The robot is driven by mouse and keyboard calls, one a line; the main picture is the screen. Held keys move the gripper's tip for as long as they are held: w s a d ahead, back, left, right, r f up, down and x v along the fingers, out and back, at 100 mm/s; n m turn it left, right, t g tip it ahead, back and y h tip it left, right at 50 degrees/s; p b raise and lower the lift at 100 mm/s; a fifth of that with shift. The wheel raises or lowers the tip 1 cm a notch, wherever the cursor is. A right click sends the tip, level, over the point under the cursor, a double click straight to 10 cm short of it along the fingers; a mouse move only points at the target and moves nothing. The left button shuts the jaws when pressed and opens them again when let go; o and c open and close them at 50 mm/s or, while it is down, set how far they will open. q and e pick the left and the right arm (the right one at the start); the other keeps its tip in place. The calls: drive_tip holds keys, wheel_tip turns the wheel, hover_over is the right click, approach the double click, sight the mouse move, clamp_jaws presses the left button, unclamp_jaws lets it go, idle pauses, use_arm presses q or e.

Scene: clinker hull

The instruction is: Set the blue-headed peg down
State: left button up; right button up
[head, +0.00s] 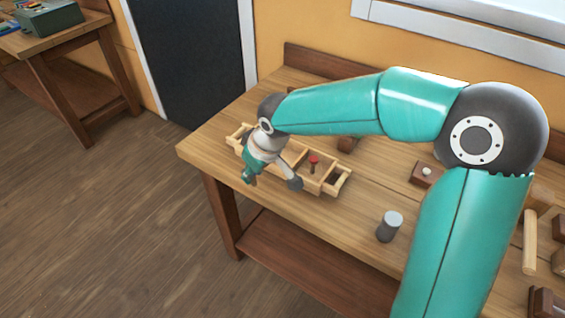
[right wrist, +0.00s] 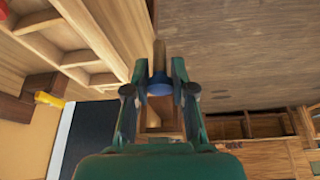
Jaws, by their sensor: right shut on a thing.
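My right gripper (head: 250,177) is at the front of the divided wooden tray (head: 331,188), towards its left end. In the right wrist view its two fingers (right wrist: 159,88) are shut on the blue-headed peg (right wrist: 158,87). The peg's blue head faces the camera and its wooden shaft points away, against the table edge and floor. The tray's compartments (right wrist: 85,57) show beside the peg at upper left, and the peg is outside them in this view. In the head view the gripper hides most of the peg. My left gripper is not in view.
A red-headed peg (head: 313,160) stands in a tray compartment. A grey cylinder (head: 389,227) stands near the table's front edge. A small wooden block with a pale knob (head: 424,173) is farther back. The table between tray and cylinder is clear.

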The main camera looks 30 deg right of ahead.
drive_tip(key=w+d+r+m+h+b, duration=0.2)
drive_tip(key=w+d+r+m, duration=0.45)
drive_tip(key=d+r, duration=0.7)
drive_tip(key=n+b, duration=0.2)
approach(283, 156)
drive_tip(key=shift+m, duration=0.25)
drive_tip(key=shift+x, duration=2.05)
drive_tip(key=shift+f, duration=0.1)
drive_tip(key=o, duration=0.7)
